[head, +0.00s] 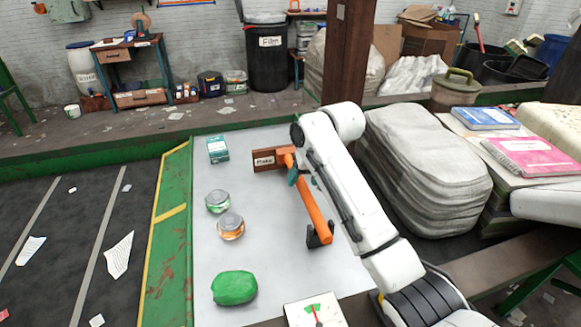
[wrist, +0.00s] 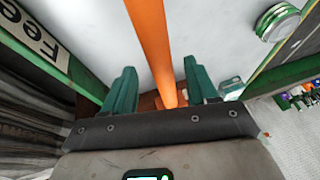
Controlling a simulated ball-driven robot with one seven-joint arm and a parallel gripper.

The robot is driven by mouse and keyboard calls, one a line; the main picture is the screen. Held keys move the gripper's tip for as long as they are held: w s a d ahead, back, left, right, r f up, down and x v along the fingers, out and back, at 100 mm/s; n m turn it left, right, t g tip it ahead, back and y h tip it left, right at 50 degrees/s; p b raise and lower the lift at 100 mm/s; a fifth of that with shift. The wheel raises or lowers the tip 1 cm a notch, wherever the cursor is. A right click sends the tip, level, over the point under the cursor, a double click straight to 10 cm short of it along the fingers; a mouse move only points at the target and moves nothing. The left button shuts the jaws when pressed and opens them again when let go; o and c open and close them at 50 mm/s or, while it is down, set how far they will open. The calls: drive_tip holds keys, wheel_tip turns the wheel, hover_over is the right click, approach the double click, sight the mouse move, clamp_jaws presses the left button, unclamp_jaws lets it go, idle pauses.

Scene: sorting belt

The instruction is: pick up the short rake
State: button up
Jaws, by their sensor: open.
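The short rake has an orange handle (head: 314,210) that lies slanted over the grey table. Its upper end meets a brown block with a "Rake" label (head: 264,161), and its lower end rests at a small black holder (head: 320,236). My gripper (head: 294,179) is at the upper part of the handle, partly hidden by my white arm. In the wrist view, the orange handle (wrist: 150,35) runs between the two teal fingers of my gripper (wrist: 159,70). The fingers are apart, with a gap on each side of the handle. The rake's head is not clearly visible.
On the table are a teal box (head: 218,150), two lidded jars (head: 217,201) (head: 231,226), a green lump (head: 234,288) and a dial scale (head: 316,312). A dark belt (head: 75,235) runs left of the green rail. Grey sacks (head: 425,170) stand at the right.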

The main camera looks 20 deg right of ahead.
sight(298, 187)
drive_tip(key=x, duration=0.5)
drive_tip(key=shift+s+a+f+p, duration=0.1)
drive_tip(key=shift+p, duration=0.25)
drive_tip(key=c, duration=1)
